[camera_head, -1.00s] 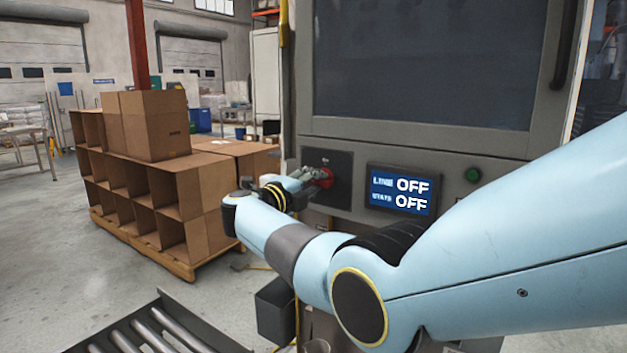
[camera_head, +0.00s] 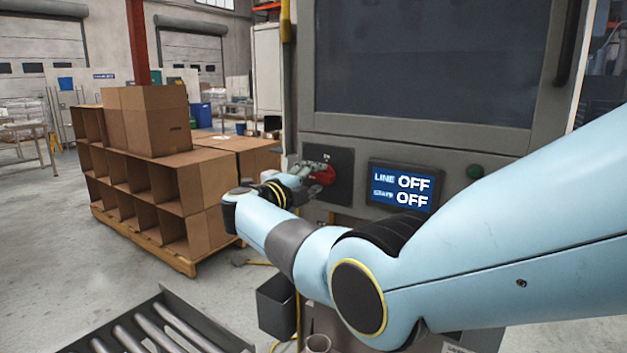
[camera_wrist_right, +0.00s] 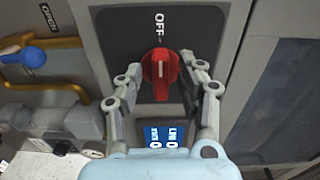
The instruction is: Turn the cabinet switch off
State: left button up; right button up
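The cabinet switch is a red knob (camera_head: 323,174) on a dark plate on the cabinet front. In the right wrist view the knob (camera_wrist_right: 160,74) has its pale line upright, toward the word OFF. The display (camera_head: 401,188) beside it reads LINE OFF, with a second OFF on the row below. My right gripper (camera_head: 305,172) is at the knob. In the right wrist view its fingers (camera_wrist_right: 166,72) are spread on either side of the knob, with a gap visible at both sides. My left gripper is not in view.
A green button (camera_head: 474,172) sits right of the display. A blue-handled lever (camera_wrist_right: 32,54) marked OPEN is near the plate in the right wrist view. A roller conveyor (camera_head: 165,330) is at the lower left. Cardboard boxes (camera_head: 150,125) stand on a pallet farther left.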

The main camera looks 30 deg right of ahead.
jog(key=v, duration=0.7)
jog(key=shift+a, duration=0.25)
jog(key=shift+s, duration=0.1)
jog(key=s+f+n+t+y+b, duration=0.1)
jog(key=s+f+n+t+y, duration=0.15)
jog(key=s+f+n, duration=0.9)
jog(key=s+f+n+t+y+b, duration=0.15)
jog(key=s+f+y, duration=0.4)
jog(key=f, duration=1.25)
jog(key=s+f+n+t+y+b, duration=0.2)
jog(key=s+f+n, duration=0.5)
jog(key=s+f, duration=0.55)
jog(key=s+a+f+n+g+y, duration=0.1)
jog(key=s+f+n+g, duration=0.3)
jog(key=s, duration=0.6)
jog(key=s+a+f+n+g+y, duration=0.1)
jog(key=s+f+n+g+y, duration=0.2)
jog(key=s+f, duration=0.6)
jog(key=s+a+f+n+g+y, duration=0.1)
jog(key=s+f+n+g, duration=0.3)
jog(key=s, duration=0.9)
notch_tip(320, 180, down, 3)
jog(key=shift+f+n+g+y+b, duration=0.1)
jog(key=shift+n+g+y+b, duration=0.25)
jog(key=shift+g, duration=0.25)
